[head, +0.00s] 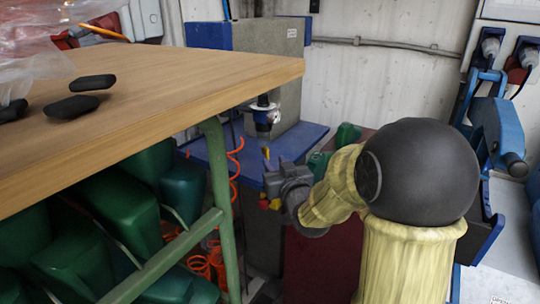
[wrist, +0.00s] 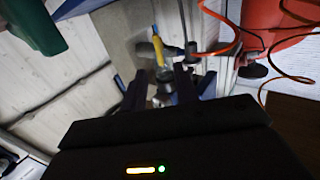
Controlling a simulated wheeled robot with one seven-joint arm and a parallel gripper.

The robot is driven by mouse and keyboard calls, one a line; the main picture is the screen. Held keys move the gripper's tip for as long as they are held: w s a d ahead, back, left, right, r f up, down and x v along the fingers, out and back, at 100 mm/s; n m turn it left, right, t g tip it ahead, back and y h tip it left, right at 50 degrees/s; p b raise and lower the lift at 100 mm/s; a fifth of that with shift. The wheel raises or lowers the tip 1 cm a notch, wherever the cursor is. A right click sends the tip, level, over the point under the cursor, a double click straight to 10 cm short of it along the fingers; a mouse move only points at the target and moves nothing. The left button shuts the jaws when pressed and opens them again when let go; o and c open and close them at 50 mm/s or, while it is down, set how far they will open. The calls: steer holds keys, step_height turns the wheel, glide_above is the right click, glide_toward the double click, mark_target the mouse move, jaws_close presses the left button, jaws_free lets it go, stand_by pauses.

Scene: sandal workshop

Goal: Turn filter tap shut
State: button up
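In the wrist view the yellow lever (wrist: 158,50) stands out from a dark fitting (wrist: 172,52). My gripper (head: 270,175) is just below the lever in the head view. In the wrist view my gripper (wrist: 160,78) has its two dark fingers spread apart, with the fitting and lever beyond their tips. Nothing is held between them. Exact contact cannot be told.
The wooden table (head: 170,85) with black pads (head: 92,83) fills the left, with green containers (head: 120,205) under it. Orange coiled hose (head: 235,165) hangs near the filter. A blue machine base (head: 300,140) stands behind. Blue equipment (head: 495,130) is at right.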

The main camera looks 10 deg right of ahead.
mark_target(268, 153)
steer(key=w, duration=0.5)
steer(key=shift+a, duration=0.25)
steer(key=shift+s, duration=0.1)
steer(key=shift+c, duration=0.4)
jaws_close()
